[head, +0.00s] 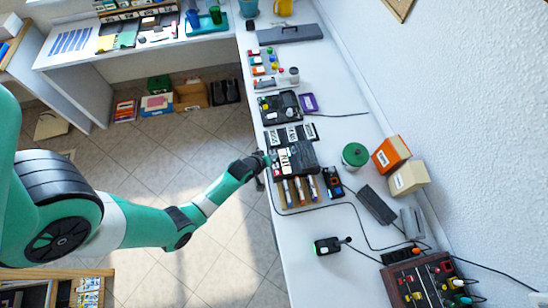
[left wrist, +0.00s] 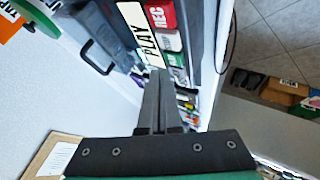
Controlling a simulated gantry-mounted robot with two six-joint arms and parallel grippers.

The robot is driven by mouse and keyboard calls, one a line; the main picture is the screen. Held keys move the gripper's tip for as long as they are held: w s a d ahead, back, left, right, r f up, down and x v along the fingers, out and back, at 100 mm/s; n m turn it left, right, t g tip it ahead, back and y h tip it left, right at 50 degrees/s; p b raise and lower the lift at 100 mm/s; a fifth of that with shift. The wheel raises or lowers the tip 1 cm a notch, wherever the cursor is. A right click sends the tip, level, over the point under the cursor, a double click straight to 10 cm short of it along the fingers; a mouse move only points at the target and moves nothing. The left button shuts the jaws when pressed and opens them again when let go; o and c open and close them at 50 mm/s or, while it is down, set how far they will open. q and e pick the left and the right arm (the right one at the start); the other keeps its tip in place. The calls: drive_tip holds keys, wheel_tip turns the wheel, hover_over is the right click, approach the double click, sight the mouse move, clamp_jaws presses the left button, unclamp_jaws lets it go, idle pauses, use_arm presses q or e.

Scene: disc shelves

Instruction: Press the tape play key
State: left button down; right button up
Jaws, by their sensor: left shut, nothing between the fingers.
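The dark tape player (head: 303,154) lies on the white counter, with light keys along its left side in the head view. In the left wrist view, the long white key marked PLAY (left wrist: 137,32) is beside a red key marked REC (left wrist: 160,15). My left gripper (head: 267,160) is at the player's left edge, beside the keys. It also shows in the left wrist view (left wrist: 158,73), shut and empty, with its tips at the near end of the PLAY key. I cannot tell whether they touch it. My right gripper is not in view.
Several upright tapes (head: 300,188) stand just in front of the player. A black case (head: 280,106) lies behind it. A green-lidded jar (head: 355,155) and an orange box (head: 391,153) stand to the right. Cables cross the counter, and its front middle has free room.

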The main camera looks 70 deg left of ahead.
use_arm(q)
wheel_tip(320, 180, up, 5)
drive_tip(key=p, duration=0.5)
idle(0.8)
